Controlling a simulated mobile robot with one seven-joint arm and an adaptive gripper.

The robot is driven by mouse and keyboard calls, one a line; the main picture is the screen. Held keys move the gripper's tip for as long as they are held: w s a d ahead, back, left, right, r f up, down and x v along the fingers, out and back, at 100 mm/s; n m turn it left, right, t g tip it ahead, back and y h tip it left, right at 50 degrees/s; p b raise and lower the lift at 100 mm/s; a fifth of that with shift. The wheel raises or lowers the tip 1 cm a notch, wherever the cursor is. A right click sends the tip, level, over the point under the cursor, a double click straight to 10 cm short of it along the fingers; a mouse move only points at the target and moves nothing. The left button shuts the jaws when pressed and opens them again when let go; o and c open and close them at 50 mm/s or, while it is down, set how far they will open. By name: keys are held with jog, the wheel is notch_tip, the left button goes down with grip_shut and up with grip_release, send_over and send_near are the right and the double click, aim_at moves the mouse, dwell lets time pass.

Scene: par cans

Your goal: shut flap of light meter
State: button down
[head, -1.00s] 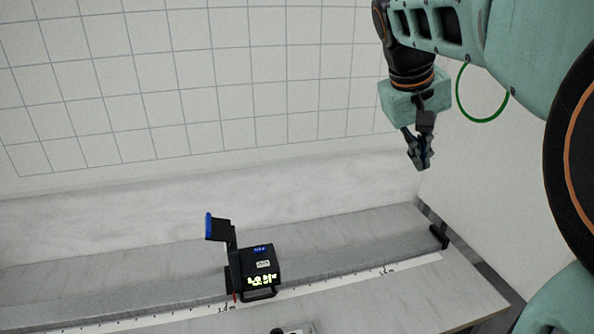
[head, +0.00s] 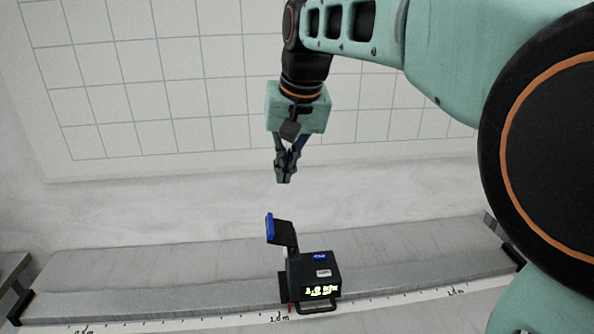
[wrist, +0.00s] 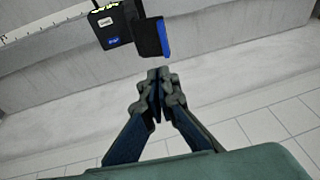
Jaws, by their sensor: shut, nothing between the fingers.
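The light meter (head: 318,272) is a black box with a lit yellow-green display. It stands on the grey rail near the 1.0 m mark. Its flap (head: 281,233) stands raised at the box's left side and has a blue edge. My gripper (head: 284,180) is shut and empty, above the flap and apart from it. In the wrist view the meter (wrist: 113,30) is at the top, and the flap with its blue edge (wrist: 152,38) is just beyond my fingertips (wrist: 160,75).
The grey rail (head: 180,285) runs across the view with a white scale (head: 400,302) along its front. Black end pieces stand at both ends. The rail is clear on both sides of the meter.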

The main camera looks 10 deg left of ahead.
send_near(272, 221)
jog(key=x, duration=0.5)
jog(key=shift+w+d+f, duration=0.1)
jog(key=shift+d+f, duration=0.05)
jog(key=shift+f, duration=0.05)
jog(key=shift+a+f, duration=0.2)
jog(key=shift+f, duration=0.4)
jog(key=shift+a, duration=0.1)
